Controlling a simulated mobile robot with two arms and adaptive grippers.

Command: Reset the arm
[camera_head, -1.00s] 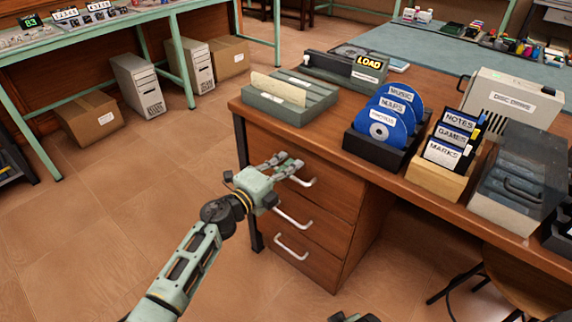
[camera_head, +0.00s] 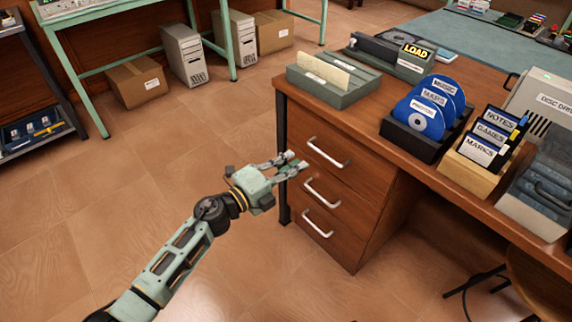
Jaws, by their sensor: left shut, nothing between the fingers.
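My left arm comes in from the lower left. Its pale green left gripper (camera_head: 296,164) is shut and empty, in front of the wooden desk's drawers. The fingertips show just left of the top drawer's handle (camera_head: 328,153) and above the middle drawer's handle (camera_head: 322,191). I cannot tell whether they touch the drawer front. All drawers look closed. My right gripper is not in view.
A stool (camera_head: 540,285) stands lower right. Cardboard boxes (camera_head: 137,82) and computer towers (camera_head: 184,56) stand at the back left. Open floor lies left of the desk.

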